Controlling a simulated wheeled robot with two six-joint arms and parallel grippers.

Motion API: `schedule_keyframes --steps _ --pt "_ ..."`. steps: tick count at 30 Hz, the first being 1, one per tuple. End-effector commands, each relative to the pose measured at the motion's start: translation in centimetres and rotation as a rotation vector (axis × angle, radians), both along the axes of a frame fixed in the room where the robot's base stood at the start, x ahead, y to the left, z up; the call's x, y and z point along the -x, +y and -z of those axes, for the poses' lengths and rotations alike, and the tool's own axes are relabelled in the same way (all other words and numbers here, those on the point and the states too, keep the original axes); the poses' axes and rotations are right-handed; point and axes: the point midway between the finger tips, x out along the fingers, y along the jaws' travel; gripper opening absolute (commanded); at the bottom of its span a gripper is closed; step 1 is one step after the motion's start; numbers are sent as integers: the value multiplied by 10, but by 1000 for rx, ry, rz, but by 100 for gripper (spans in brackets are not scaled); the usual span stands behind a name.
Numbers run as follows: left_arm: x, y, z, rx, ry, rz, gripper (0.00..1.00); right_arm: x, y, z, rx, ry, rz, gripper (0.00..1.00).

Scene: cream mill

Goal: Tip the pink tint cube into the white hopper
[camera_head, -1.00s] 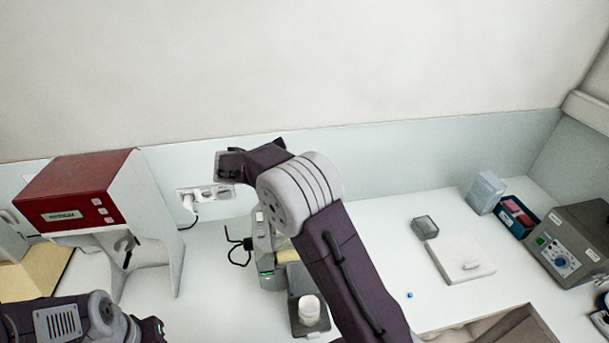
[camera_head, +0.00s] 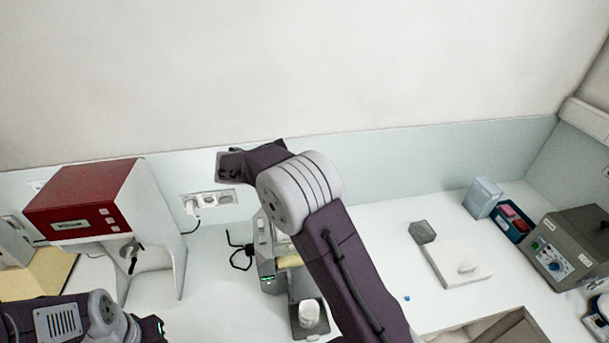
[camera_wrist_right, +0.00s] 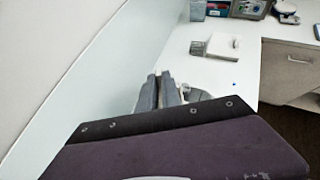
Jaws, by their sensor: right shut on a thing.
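No pink tint cube can be made out for certain; small pink and red pieces (camera_head: 512,216) lie in a blue box at the right. I cannot pick out the white hopper for certain; a grey machine (camera_head: 267,268) with a green light stands partly behind my right arm. A white jar (camera_head: 310,314) stands on a dark plate beside it. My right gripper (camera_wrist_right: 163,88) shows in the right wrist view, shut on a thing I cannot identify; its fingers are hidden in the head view. My left gripper (camera_head: 158,328) is at the lower left edge, its jaws unclear.
A red and white machine (camera_head: 92,200) stands at the left. On the right are a small grey box (camera_head: 422,232), a white board (camera_head: 450,268), a pale blue box (camera_head: 482,197), the blue box (camera_head: 500,228) and a grey control unit (camera_head: 560,250).

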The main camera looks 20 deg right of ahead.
Motion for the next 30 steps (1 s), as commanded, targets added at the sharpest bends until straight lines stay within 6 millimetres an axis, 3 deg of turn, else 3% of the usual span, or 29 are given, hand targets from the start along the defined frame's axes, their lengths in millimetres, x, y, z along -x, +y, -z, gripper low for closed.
schedule_keyframes --steps 3,11,13,21,30 --pt "0 0 -26 0 0 0 36 0 -3 -13 -50 15 2 0" --pt "0 0 -65 0 0 0 36 -2 -8 -22 -211 55 5 0" --pt "0 0 -54 0 -1 0 36 -4 -13 -22 -333 76 7 0" --pt "0 0 -54 0 0 0 36 -7 -26 -39 -736 192 9 0" --pt "0 0 -54 0 0 0 36 -8 -29 -49 -945 260 2 0"
